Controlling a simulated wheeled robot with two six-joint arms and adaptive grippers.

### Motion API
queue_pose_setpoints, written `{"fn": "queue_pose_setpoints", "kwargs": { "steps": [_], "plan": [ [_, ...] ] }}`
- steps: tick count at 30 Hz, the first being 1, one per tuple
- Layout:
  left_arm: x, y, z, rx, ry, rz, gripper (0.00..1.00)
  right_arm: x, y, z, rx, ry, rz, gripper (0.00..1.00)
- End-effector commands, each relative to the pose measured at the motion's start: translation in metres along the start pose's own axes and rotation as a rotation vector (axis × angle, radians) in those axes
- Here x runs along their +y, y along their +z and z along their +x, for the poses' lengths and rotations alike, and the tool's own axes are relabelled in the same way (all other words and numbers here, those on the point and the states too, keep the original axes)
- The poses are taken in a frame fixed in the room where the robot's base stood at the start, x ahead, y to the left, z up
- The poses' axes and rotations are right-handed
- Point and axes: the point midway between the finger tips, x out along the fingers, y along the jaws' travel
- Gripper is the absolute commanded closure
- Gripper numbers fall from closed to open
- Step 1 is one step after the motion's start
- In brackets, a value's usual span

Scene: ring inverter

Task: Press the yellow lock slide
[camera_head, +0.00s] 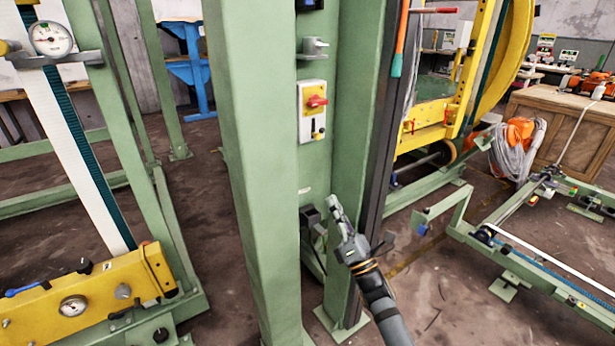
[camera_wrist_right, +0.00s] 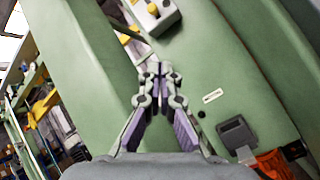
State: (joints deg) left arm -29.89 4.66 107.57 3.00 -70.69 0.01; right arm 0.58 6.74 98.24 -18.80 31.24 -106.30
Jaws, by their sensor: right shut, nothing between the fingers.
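A pale switch box (camera_head: 312,112) is fixed to the green column, with a red rotary knob (camera_head: 317,101) on a yellow plate. Below the knob is a small yellow and black part (camera_head: 319,133), which looks like the lock slide. In the right wrist view the box (camera_wrist_right: 168,22) is at the top, with small yellow parts (camera_wrist_right: 153,9) on its face. My right gripper (camera_head: 334,207) is below the box, apart from it, pointing up. In the right wrist view its fingers (camera_wrist_right: 153,73) are closed together and empty. My left gripper is not in view.
The green column (camera_head: 255,170) stands left of my right gripper. A dark bracket (camera_head: 310,213) sits low between the uprights. A green frame (camera_head: 520,265) lies at right. Open floor (camera_head: 440,300) is right of my arm.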

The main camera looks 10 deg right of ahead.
Motion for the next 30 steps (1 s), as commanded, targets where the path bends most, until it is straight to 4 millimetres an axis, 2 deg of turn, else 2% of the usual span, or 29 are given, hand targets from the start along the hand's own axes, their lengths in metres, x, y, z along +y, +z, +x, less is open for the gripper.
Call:
{"fn": "queue_pose_setpoints", "kwargs": {
  "steps": [4,12,15,20,30],
  "plan": [
    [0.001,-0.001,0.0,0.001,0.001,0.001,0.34,0.008,0.004,0.002,-0.014,0.034,-0.047,1.0],
    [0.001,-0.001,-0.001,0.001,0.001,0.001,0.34,0.009,0.004,0.003,-0.014,0.032,-0.046,1.0],
    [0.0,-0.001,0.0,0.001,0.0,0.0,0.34,0.009,0.005,0.01,-0.015,0.033,-0.045,1.0],
    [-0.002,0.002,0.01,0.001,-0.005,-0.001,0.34,0.011,0.006,0.037,-0.017,0.033,-0.044,1.0],
    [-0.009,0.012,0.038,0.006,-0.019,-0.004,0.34,0.013,0.008,0.109,-0.015,0.033,-0.044,1.0]
  ]
}}
